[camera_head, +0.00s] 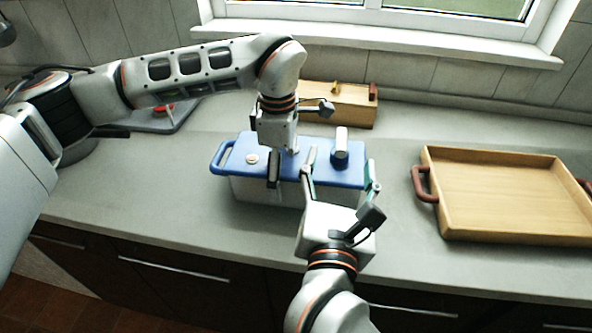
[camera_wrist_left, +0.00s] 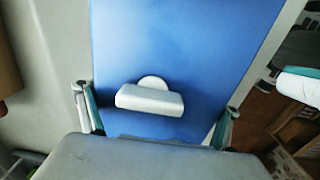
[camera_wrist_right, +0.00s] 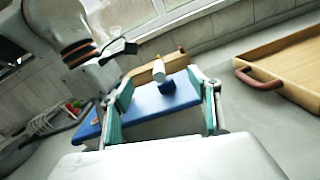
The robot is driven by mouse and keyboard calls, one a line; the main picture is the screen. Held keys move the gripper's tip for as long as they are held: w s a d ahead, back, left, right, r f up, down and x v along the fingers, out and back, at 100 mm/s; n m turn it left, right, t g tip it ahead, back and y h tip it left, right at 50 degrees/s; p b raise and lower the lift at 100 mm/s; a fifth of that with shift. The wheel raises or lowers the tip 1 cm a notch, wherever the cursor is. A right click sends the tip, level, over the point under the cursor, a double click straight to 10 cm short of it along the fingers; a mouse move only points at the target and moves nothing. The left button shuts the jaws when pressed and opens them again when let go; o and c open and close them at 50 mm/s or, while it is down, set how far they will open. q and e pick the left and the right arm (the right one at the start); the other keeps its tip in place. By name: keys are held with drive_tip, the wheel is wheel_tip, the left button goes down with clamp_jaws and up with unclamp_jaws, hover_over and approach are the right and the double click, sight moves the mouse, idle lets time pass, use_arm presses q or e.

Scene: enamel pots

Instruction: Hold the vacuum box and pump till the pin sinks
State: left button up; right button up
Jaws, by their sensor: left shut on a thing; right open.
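The vacuum box (camera_head: 262,192) stands on the counter, with a grey-white body and a blue lid (camera_head: 318,172). The pump (camera_head: 340,148), a white handle on a blue base, stands at the lid's right end; it also shows in the left wrist view (camera_wrist_left: 150,98) and right wrist view (camera_wrist_right: 160,74). A small pale round piece, seemingly the pin (camera_head: 252,158), is near the lid's left end; its height is unclear. My left gripper (camera_head: 265,147) points down, shut across the box. My right gripper (camera_head: 340,172) is open and empty in front of the pump, which shows between its fingers.
A wooden tray (camera_head: 500,228) with brown handles lies to the right. A wooden box (camera_head: 345,104) stands behind the vacuum box. A grey board (camera_head: 160,123) with something red is at the back left. The window wall closes off the back.

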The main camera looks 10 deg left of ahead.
use_arm(q)
drive_tip(key=shift+s+a+f, duration=0.1)
drive_tip(key=shift+a+f, duration=0.05)
drive_tip(key=shift+f, duration=0.3)
use_arm(e)
drive_tip(key=shift+s+a+f, duration=0.15)
drive_tip(key=shift+s+a, duration=0.05)
drive_tip(key=shift+a, duration=0.05)
drive_tip(key=shift+s, duration=0.3)
drive_tip(key=s, duration=0.7)
drive_tip(key=shift+d, duration=0.15)
drive_tip(key=shift+s, duration=0.1)
use_arm(q)
drive_tip(key=o, duration=1.3)
drive_tip(key=shift+o, duration=0.6)
drive_tip(key=shift+r, duration=0.15)
drive_tip(key=shift+r, duration=0.1)
